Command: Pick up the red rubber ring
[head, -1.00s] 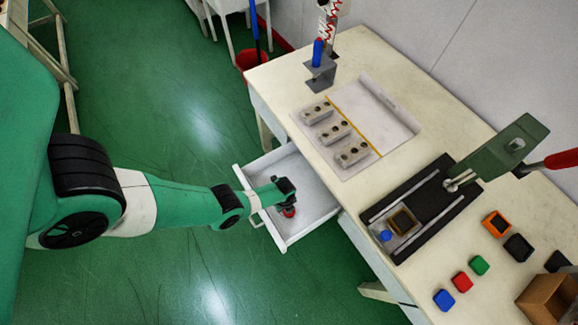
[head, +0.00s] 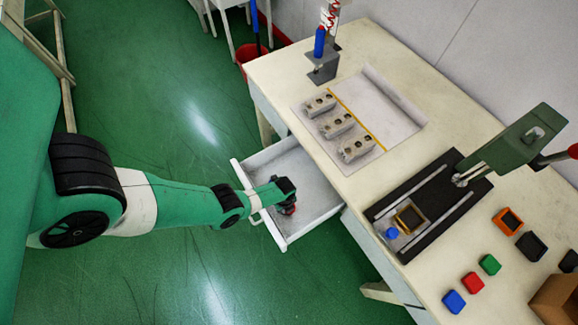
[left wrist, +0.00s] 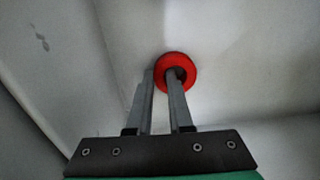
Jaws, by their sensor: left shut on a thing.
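The red rubber ring (head: 290,210) is inside the pulled-out white drawer (head: 317,223), near its front. My left gripper (head: 286,201) reaches down into the drawer and partly covers the ring. In the left wrist view, my left gripper (left wrist: 163,82) is shut on the red ring (left wrist: 180,59). One finger is inside the ring's hole and the other is outside its left edge, with the ring's wall between them. I cannot tell whether the ring touches the drawer floor. My right gripper is not in view.
The table (head: 388,43) above the drawer carries several grey mould blocks (head: 338,124) on a sheet, a black fixture (head: 420,205) and a green lever press (head: 518,143). Small coloured blocks lie at the right. The drawer walls surround my gripper closely.

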